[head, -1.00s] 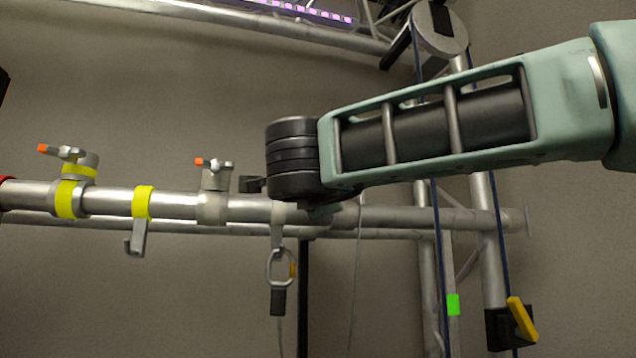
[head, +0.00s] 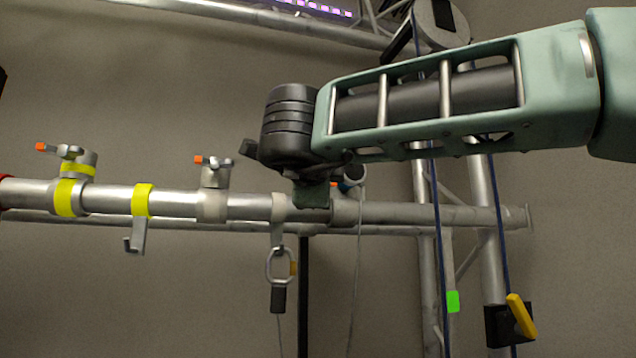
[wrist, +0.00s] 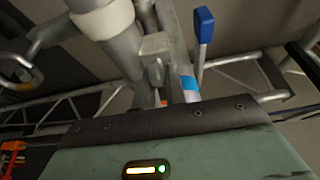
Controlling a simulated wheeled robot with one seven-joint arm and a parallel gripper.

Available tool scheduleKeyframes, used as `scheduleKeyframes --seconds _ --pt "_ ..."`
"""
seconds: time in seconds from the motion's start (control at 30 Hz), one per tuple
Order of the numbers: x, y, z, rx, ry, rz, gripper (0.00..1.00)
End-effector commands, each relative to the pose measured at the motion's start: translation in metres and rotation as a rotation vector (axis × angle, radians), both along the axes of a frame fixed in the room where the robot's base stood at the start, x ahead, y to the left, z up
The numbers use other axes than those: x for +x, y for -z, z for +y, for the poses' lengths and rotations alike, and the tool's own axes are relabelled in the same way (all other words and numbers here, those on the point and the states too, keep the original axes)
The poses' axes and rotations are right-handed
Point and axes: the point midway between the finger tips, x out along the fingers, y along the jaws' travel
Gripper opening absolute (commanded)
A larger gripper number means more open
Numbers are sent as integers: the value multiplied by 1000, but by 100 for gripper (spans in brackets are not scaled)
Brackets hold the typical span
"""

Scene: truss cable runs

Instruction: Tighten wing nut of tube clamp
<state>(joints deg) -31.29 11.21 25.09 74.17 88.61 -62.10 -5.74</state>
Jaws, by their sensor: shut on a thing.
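A tube clamp with a blue band (head: 352,178) stands on the horizontal tube, partly hidden behind my wrist in the head view. The blue band (wrist: 190,84) also shows in the wrist view. Its wing nut (wrist: 157,76), grey with an orange tip, sits at the edge of my gripper in the wrist view. My gripper (head: 314,194) is at this clamp and shut on the wing nut; the fingertips and contact are mostly hidden. Two other clamps, one yellow-banded (head: 68,195) and one plain grey (head: 212,205), sit to the left with orange-tipped wing nuts.
A yellow-banded hook (head: 139,225) and a carabiner (head: 281,267) hang from the tube (head: 385,213). Truss uprights and dark blue ropes stand at right, with a yellow-handled device (head: 512,322). A blue-handled lever (wrist: 203,28) is close by in the wrist view.

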Motion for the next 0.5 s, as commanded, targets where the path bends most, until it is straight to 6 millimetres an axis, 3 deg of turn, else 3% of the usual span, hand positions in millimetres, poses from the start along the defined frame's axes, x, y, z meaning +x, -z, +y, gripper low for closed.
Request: scheduleKeyframes --seconds 0.17,0.2,0.27,0.5 --pt "0 1 0 1 2 3 0" --pt "1 1 0 1 2 3 16" --pt "0 1 0 1 2 3 32" --pt "0 1 0 0 1 1 35"
